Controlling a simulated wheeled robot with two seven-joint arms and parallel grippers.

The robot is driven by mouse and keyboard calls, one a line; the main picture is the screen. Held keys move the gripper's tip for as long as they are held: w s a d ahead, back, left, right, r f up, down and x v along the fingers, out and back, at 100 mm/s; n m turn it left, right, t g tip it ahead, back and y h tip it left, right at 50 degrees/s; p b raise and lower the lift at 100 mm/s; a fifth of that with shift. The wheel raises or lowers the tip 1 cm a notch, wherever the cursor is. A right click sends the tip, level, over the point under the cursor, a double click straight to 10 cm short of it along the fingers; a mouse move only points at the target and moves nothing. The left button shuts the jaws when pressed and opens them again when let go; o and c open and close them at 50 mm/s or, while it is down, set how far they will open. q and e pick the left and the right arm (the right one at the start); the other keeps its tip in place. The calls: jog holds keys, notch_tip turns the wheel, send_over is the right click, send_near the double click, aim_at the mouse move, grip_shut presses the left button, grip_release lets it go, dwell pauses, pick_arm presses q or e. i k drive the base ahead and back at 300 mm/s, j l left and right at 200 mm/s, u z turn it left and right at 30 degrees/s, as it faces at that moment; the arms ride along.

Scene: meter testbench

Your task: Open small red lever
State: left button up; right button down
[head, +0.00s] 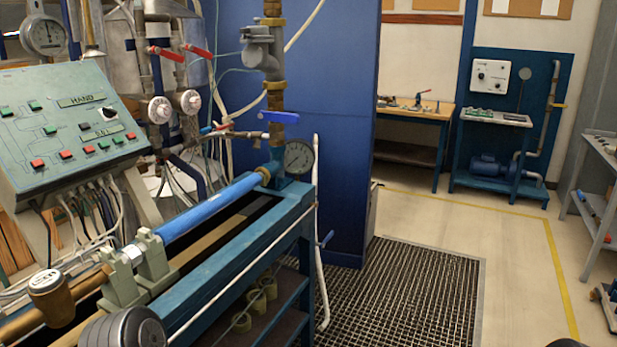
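A small red lever (222,127) sits on the thin horizontal pipe behind the bench, left of the upright pipe. A blue lever (206,130) is right beside it. Two longer red levers, a left one (166,54) and a right one (197,50), are higher up on the pipes above two white round dials. Which red lever the task means, and whether each valve is open, I cannot tell. Neither of my grippers is in view.
The blue bench (245,248) with a long blue pipe (212,206) lies in front of the levers. A green control panel (62,130) stands at the left. A larger blue lever (279,117) and a gauge (298,157) are to the right. The grated floor (420,290) is clear.

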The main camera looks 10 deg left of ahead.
aim_at(230, 125)
jog(key=i+u, duration=0.4)
jog(key=i, duration=0.15)
jog(key=i+l+u, duration=0.2)
jog(key=i+u, duration=0.25)
jog(key=l+z, duration=0.15)
jog(key=i, duration=0.05)
